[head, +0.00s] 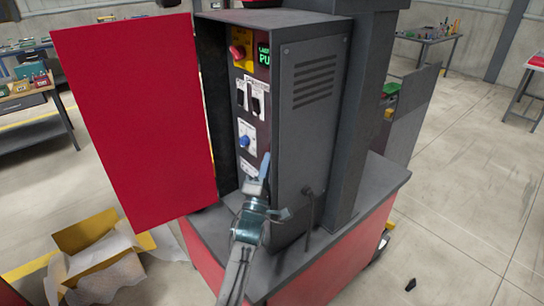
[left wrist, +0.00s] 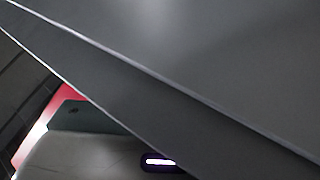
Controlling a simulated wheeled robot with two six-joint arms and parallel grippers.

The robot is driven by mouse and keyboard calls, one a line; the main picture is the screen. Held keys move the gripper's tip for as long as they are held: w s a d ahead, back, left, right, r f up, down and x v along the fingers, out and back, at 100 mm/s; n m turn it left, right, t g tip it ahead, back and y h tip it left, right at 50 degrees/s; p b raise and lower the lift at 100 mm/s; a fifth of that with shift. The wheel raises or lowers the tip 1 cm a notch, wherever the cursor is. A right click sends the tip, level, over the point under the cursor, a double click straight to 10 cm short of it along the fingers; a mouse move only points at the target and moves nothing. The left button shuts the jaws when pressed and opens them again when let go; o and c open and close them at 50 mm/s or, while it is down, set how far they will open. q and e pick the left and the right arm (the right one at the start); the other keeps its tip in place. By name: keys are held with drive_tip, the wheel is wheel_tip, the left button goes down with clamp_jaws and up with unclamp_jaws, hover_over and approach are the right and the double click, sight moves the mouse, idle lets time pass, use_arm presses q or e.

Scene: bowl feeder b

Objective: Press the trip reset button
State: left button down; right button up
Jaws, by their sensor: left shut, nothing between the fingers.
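The open control cabinet (head: 312,130) has a panel with a blue button (head: 244,141) on a white plate. I cannot read its label, so I cannot tell whether it is the trip reset button. Another white label (head: 249,168) sits below it, partly hidden by my left gripper. My left gripper (head: 265,165) is shut and empty, in front of the panel's lower part, below and right of the blue button. I cannot tell whether it touches anything. The left wrist view shows mostly a dark grey surface (left wrist: 200,60), with no button visible. My right gripper is out of view.
The red cabinet door (head: 135,115) stands open at the left.

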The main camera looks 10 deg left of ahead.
use_arm(q)
drive_tip(key=shift+s+a+p, duration=0.5)
drive_tip(key=shift+s+p, duration=0.2)
drive_tip(key=shift+p, duration=0.05)
drive_tip(key=s+a+p, duration=0.1)
drive_tip(key=s, duration=0.1)
drive_tip(key=s+a+p, duration=0.1)
drive_tip(key=s+a, duration=0.1)
drive_tip(key=shift+p, duration=0.35)
idle(0.7)
